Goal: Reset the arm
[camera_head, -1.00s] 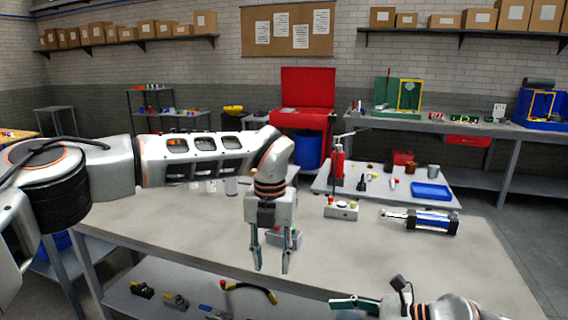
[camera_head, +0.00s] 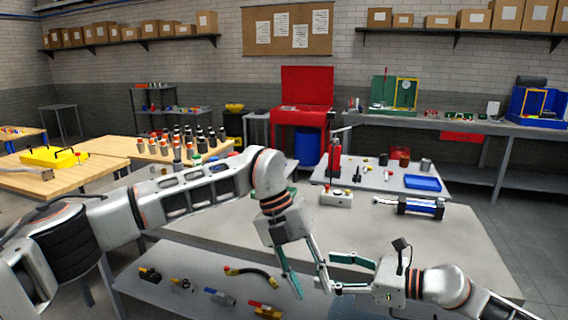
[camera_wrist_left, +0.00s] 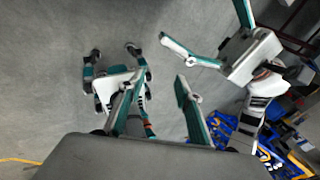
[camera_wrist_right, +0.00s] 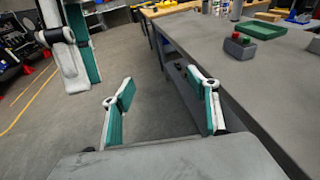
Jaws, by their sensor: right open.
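My left gripper (camera_head: 311,293) is in the head view at the front edge of the grey workbench, pointing down with its fingers apart. Its open fingers (camera_wrist_left: 161,75) also show in the left wrist view, with nothing between them but floor behind. My right gripper (camera_head: 333,272) is close beside it on the right, pointing left, open and empty. Its spread fingers show in the right wrist view (camera_wrist_right: 160,76). The two grippers' fingertips are very near each other; I cannot tell if they touch.
The grey workbench (camera_head: 455,248) holds a button box (camera_head: 336,198) and a blue-black cylinder (camera_head: 421,208). A lower shelf (camera_head: 185,303) carries several small parts and a hose. A wooden table (camera_head: 115,153) at left holds a yellow case (camera_head: 54,157). Floor at right is clear.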

